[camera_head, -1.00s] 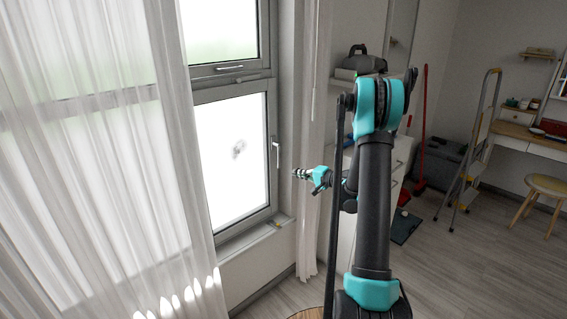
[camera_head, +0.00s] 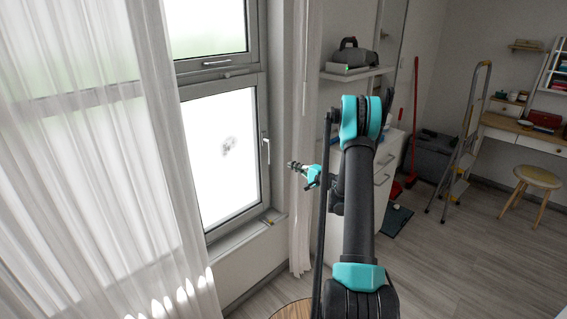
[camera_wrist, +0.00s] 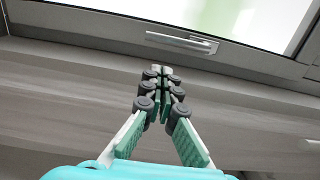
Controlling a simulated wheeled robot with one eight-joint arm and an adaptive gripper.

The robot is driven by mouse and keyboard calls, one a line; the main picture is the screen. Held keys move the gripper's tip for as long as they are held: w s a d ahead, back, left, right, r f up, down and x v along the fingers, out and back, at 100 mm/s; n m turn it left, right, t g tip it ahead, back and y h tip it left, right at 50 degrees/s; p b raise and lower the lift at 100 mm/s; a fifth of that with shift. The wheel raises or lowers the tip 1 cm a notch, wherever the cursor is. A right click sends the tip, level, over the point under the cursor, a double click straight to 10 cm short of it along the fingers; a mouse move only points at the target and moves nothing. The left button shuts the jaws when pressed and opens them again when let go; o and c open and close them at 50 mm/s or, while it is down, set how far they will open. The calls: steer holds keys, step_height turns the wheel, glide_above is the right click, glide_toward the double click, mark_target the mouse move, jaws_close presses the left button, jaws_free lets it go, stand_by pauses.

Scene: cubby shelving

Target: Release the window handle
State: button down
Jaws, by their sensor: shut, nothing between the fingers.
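The window has two handles in the head view. A light upright handle (camera_head: 266,151) is on the right side of the lower sash, and a horizontal handle (camera_head: 217,63) is under the upper pane. A horizontal metal handle (camera_wrist: 180,42) shows in the wrist view on a grey frame below greenish glass; it looks like the upper one. My gripper (camera_head: 291,165) points left toward the window, apart from both handles. In the wrist view my gripper (camera_wrist: 161,70) has its fingertips together with nothing between them, and appears below the handle.
A sheer curtain (camera_head: 90,150) hangs over the left of the window, and another narrow curtain (camera_head: 301,220) hangs to its right. A shelf (camera_head: 357,73) and a white drawer cabinet (camera_head: 388,168) stand behind my arm. A stepladder (camera_head: 466,140) is farther right, with open floor before it.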

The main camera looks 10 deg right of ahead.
steer(key=x, duration=0.9)
steer(key=shift+w, duration=0.2)
steer(key=shift+a, duration=0.2)
steer(key=shift+s+a+f+m, duration=0.1)
steer(key=shift+s+a+m, duration=0.05)
steer(key=shift+m, duration=0.25)
